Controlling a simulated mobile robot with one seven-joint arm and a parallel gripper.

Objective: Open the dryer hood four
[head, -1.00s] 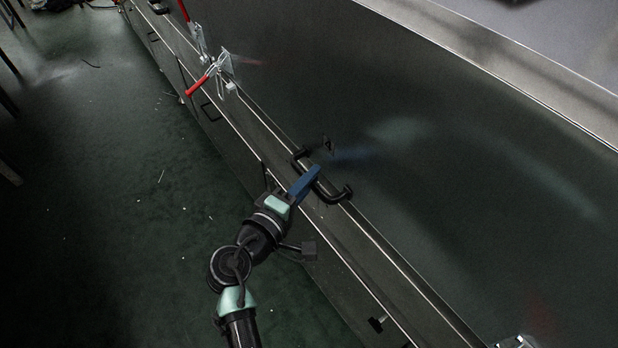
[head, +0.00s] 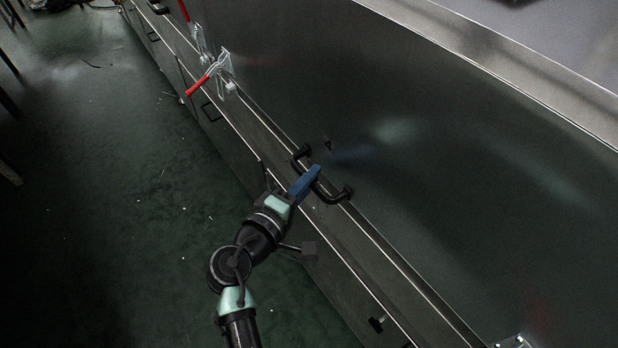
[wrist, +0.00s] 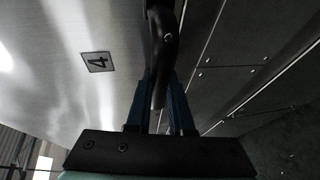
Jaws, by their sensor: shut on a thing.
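The hood (head: 450,190) is a large, dark, shiny metal panel filling the right of the head view. In the wrist view its face (wrist: 50,90) carries a small plate marked 4 (wrist: 97,62). A black bar handle (head: 335,198) sits near the hood's lower edge; it also shows in the wrist view (wrist: 162,50). My gripper (head: 313,175) is shut on this handle, its blue fingers on either side of the bar. In the wrist view the fingers (wrist: 160,103) straddle the handle. Any gap at the hood's lower edge is hard to make out.
Red-handled toggle clamps (head: 210,75) stand along the dryer's side at upper left. A black knob (head: 377,323) sits low on the side, and a bracket (head: 515,341) at the lower right. The green floor (head: 120,220) at left is largely clear.

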